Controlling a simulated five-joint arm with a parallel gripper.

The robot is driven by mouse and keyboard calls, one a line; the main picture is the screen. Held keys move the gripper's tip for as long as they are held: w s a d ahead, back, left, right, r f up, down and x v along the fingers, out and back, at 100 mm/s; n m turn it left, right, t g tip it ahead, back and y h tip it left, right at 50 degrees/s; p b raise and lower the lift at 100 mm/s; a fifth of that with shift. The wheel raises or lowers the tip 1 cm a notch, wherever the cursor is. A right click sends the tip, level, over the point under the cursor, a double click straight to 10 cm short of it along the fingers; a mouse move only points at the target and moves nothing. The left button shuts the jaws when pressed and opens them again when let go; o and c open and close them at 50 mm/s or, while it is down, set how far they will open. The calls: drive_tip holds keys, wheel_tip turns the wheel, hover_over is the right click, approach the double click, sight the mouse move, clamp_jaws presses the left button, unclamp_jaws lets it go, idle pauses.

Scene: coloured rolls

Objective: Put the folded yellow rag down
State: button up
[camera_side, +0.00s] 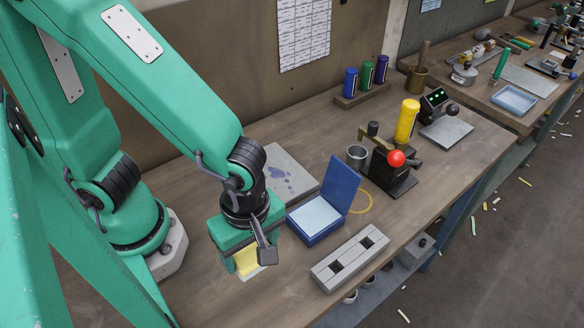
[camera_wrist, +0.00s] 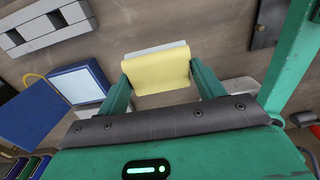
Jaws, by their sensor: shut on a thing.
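The folded yellow rag (camera_side: 247,261) is between the green fingers of my gripper (camera_side: 246,258), low over the wooden bench on the near left side. In the wrist view the yellow rag (camera_wrist: 161,72) spans the gap between the two fingertips, and my gripper (camera_wrist: 163,78) is shut on it. A pale flat edge (camera_wrist: 155,49) shows just past the rag; I cannot tell whether it is a separate thing lying under it. I cannot tell whether the rag touches what is below.
An open blue box (camera_side: 315,217) with a pale inside stands to the right of my gripper. A grey block with two square holes (camera_side: 350,258) lies at the front edge. A stained grey plate (camera_side: 290,172) lies behind. A red-knobbed device (camera_side: 392,172) stands farther right.

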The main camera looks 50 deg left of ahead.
sight(252, 251)
drive_tip(key=shift+f, duration=1.65)
drive_tip(key=shift+f, duration=0.1)
drive_tip(key=shift+f, duration=1.65)
drive_tip(key=shift+f, duration=0.1)
drive_tip(key=o, duration=1)
drive_tip(key=shift+o, duration=0.2)
drive_tip(key=shift+w+r, duration=0.15)
drive_tip(key=shift+r, duration=5.95)
